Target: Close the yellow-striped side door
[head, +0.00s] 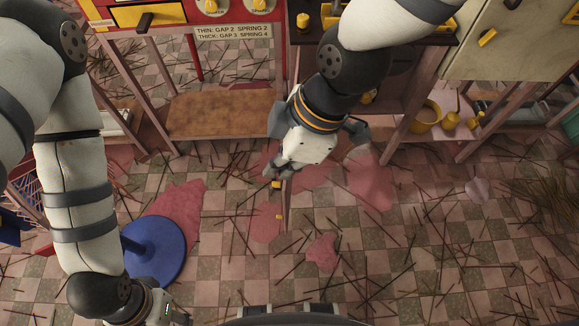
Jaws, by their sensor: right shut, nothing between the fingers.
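A machine frame with a brown shelf (220,114) and a yellow drawer front (150,14) stands behind. A cream panel with a yellow handle (488,37) is at the upper right, above a yellow pot (425,117). A blue round base (154,250) stands left. Sticks and pink patches litter the floor.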

